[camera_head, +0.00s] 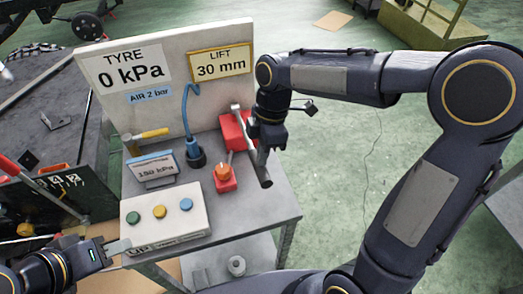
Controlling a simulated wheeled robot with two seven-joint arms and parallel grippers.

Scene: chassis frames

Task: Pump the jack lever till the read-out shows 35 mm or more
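The red jack (231,131) stands at the right of the bench top, in front of the panel. Its grey lever (264,172) slants down toward the front, with a thick lower end. The lift read-out (220,64) on the panel shows 30 mm. My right gripper (258,136) is at the lever, overlapping its middle; its fingers are partly hidden, so I cannot tell whether they close on it. My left gripper (120,246) is at the front left, beside the button box, with a light finger showing. Its opening does not show clearly.
The bench (284,208) also holds a button box (165,220) with three coloured buttons, a 150 kPa gauge (154,170), a yellow-handled hammer (150,134), a blue hose (187,112) and a small red block with an orange knob (223,174).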

